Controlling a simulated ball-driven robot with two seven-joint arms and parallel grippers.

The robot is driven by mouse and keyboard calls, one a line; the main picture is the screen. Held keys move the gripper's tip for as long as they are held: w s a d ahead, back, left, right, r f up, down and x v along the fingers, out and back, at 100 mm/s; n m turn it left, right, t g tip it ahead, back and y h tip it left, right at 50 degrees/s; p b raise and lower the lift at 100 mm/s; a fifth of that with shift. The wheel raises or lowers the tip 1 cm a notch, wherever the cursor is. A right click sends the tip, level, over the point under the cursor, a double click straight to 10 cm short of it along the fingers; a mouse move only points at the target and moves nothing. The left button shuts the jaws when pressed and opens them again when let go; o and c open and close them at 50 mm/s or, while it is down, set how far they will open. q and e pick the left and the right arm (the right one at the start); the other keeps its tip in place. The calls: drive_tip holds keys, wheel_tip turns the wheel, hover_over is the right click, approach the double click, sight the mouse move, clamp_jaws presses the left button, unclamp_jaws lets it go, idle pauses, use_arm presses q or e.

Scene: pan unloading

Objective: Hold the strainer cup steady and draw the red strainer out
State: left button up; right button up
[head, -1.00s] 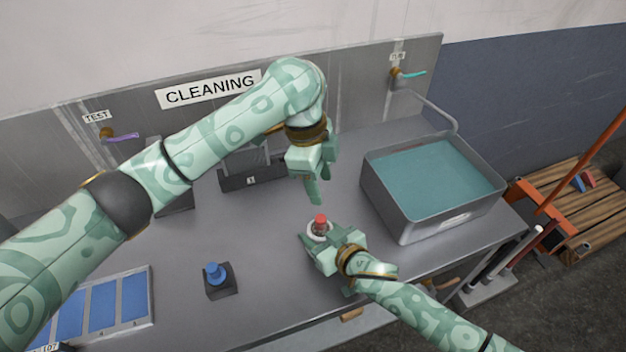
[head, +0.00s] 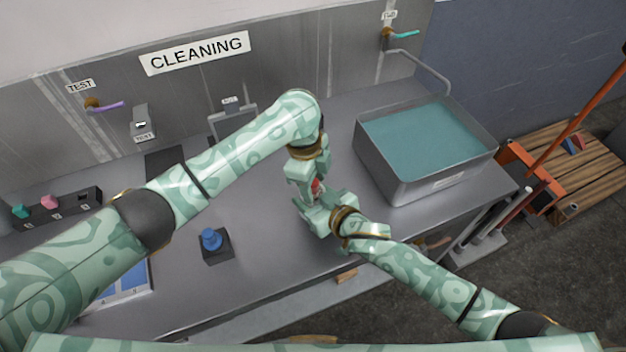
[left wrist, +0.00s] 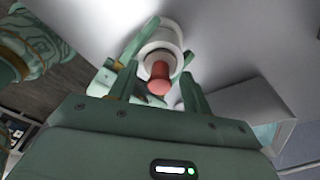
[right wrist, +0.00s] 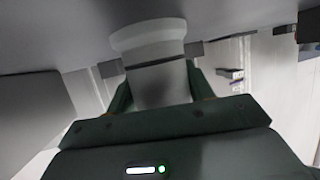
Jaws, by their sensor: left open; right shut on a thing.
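The white strainer cup (right wrist: 150,45) stands between the fingers of my right gripper (right wrist: 158,88), which is shut on it. The cup's white rim also shows in the left wrist view (left wrist: 155,42). The red strainer (left wrist: 159,80) sits in the cup with its red top sticking out; in the head view only a sliver of red (head: 316,186) shows. My left gripper (head: 312,188) points down right over the cup. In the left wrist view its open fingers (left wrist: 158,78) stand on either side of the red top, seemingly without closing on it.
A grey basin of teal liquid (head: 372,168) stands right of the grippers. A blue-topped piece on a dark block (head: 213,243) is to the left. A blue-panelled tray (head: 140,290) is partly hidden by my left arm. The table middle (head: 262,215) is clear.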

use_arm(q)
drive_tip(key=shift+c, duration=0.3)
clamp_jaws()
drive_tip(key=shift+r, duration=0.65)
idle(0.3)
drive_tip(key=shift+r, duration=2.95)
use_arm(e)
drive_tip(key=o, duration=1.1)
drive_tip(key=shift+o, duration=0.2)
